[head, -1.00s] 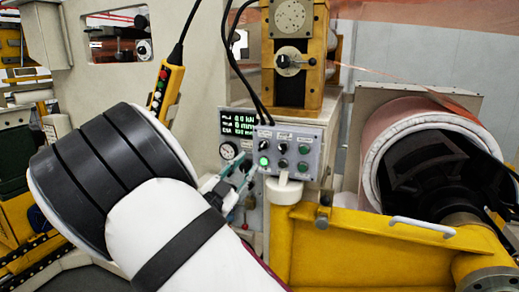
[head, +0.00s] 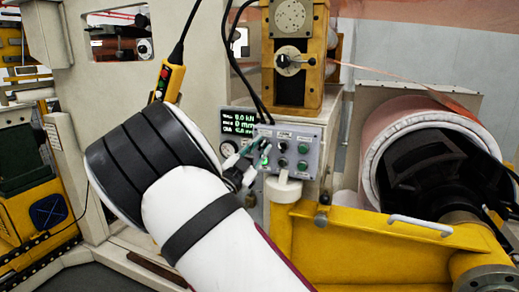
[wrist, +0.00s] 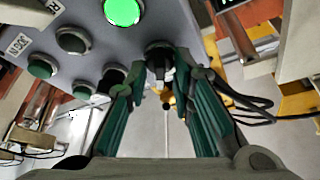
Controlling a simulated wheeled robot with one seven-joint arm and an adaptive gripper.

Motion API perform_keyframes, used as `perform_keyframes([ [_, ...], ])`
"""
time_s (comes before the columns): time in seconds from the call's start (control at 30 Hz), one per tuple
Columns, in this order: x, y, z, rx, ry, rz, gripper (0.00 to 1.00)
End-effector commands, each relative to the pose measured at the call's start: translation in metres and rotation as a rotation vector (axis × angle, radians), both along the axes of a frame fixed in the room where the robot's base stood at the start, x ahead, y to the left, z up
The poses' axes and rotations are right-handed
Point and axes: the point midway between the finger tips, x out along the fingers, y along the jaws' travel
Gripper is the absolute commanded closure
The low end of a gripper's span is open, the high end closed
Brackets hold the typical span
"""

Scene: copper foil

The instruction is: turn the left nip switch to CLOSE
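The grey control panel (head: 309,153) has two rows of knobs and buttons, with small labels that I cannot read. The left nip switch, a black knob at the end of its row, shows in the wrist view (wrist: 160,56) beside the lit green button (wrist: 122,10). In the head view my fingers largely cover it. My gripper (head: 263,148) is at the left side of the panel. In the wrist view my gripper (wrist: 162,72) is open, its green fingers on either side of the black knob. I cannot tell whether they touch it.
Other panel controls sit close by, such as a black knob (wrist: 73,40) and a green button (wrist: 42,66). A digital display (head: 238,122) and a dial gauge (head: 228,150) are left of the panel. A yellow pendant (head: 170,80) hangs above my arm. A yellow frame (head: 350,240) stands below right.

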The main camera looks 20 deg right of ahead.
Motion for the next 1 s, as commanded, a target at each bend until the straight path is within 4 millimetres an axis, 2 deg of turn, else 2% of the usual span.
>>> perform_keyframes([
  [0.47, -0.0012, -0.0011, 0.0, -0.059, 0.044, -0.002, 1.0],
  [1.0, -0.0036, -0.0023, 0.0006, -0.428, 0.313, -0.001, 1.0],
])
